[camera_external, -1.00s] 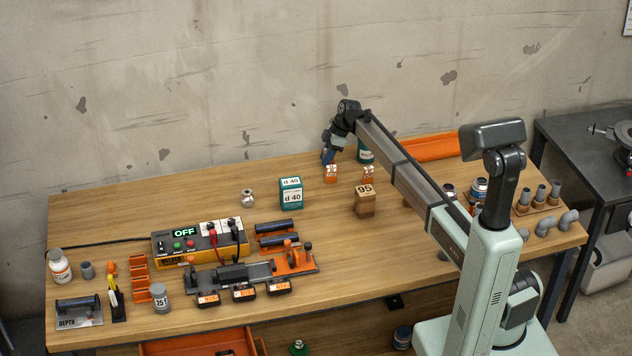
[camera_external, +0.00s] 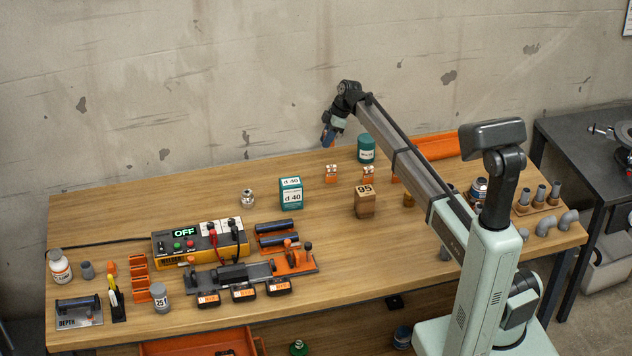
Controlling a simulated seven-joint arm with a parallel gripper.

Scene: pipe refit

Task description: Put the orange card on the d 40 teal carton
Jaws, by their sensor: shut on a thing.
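A brown box (camera_external: 365,202) marked 95 stands right of the carton. A teal canister (camera_external: 366,149) stands at the back. A small metal fitting (camera_external: 248,198) is left of the carton. A yellow power unit (camera_external: 200,244) lies at front left. The back left of the table is clear.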

